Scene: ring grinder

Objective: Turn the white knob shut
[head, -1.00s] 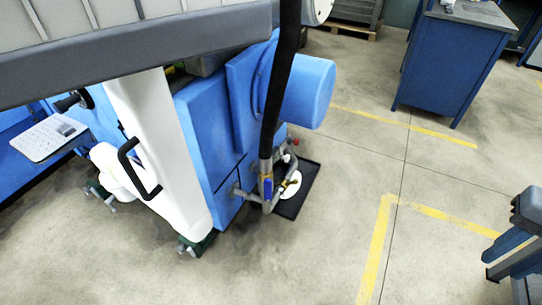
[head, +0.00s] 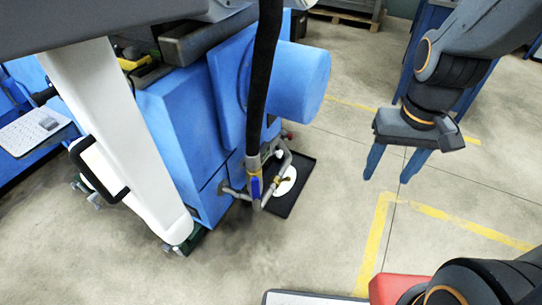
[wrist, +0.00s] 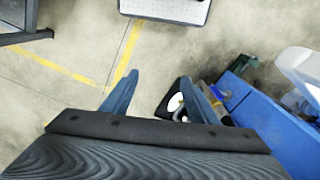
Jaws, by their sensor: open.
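A white round disc (head: 287,180), the only thing here that looks like the white knob, sits low behind grey pipes at the blue machine's foot. The pipes and a blue valve handle (head: 255,187) partly cover it. In the wrist view the white disc (wrist: 175,102) shows small beside the right finger, partly hidden. My gripper (head: 388,179) is open and empty, fingers pointing down, to the right of the disc and well apart from it. In the wrist view my gripper (wrist: 158,76) has its two blue fingers spread with floor between them.
The blue machine (head: 180,110) with its cylinder (head: 297,80) stands left of my gripper. A black hose (head: 263,80) drops to the pipes. A dark tray (head: 300,192) lies on the floor by the disc. Floor with yellow lines (head: 380,225) is free below my gripper.

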